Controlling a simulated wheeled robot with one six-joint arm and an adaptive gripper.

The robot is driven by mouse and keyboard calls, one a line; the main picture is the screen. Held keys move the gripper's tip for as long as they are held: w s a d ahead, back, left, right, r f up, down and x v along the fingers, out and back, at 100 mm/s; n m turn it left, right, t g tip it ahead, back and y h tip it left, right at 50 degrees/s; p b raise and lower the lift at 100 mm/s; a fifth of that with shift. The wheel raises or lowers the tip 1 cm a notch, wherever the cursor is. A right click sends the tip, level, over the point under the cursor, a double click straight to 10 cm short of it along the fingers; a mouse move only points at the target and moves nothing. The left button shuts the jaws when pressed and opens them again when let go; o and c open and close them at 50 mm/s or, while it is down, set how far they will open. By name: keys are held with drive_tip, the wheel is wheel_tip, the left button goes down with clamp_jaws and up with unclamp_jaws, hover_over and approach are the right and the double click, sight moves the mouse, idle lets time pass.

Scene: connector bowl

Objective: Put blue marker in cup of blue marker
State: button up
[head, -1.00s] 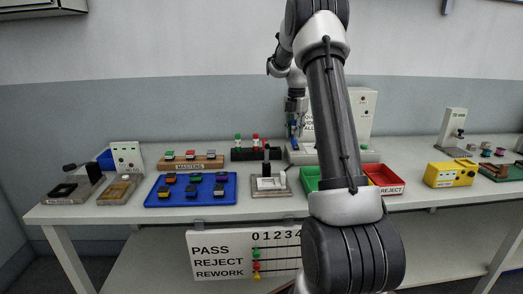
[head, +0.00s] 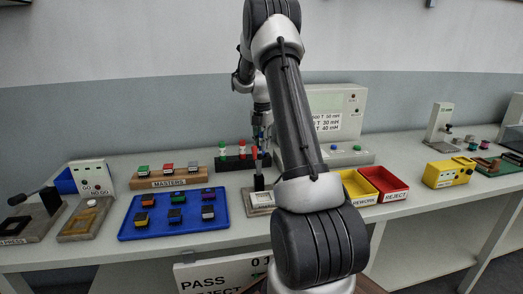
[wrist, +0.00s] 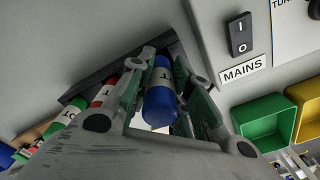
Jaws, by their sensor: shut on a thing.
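My gripper (wrist: 163,72) is shut on the blue marker (wrist: 159,104), its blue end towards the wrist camera and a white label band between the fingers. In the head view my gripper (head: 261,134) is over the right end of the dark marker rack (head: 233,163). The rack also shows in the wrist view (wrist: 172,45), behind the fingers. Green-topped and red-topped markers stand in it to the left. The cup for the blue marker is hidden behind the gripper and marker. I cannot tell whether the marker's far end is inside it.
A grey tester (head: 338,107) stands close on the right; its mains switch (wrist: 240,33) shows in the wrist view. Yellow (head: 358,183) and red (head: 386,184) bins lie right, a green bin (wrist: 262,122) beside them. A blue tray (head: 128,226) and wooden masters block (head: 150,183) lie left.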

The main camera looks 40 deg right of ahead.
drive_tip(key=shift+f, duration=1.25)
drive_tip(key=shift+f, duration=0.1)
drive_tip(key=o, duration=0.8)
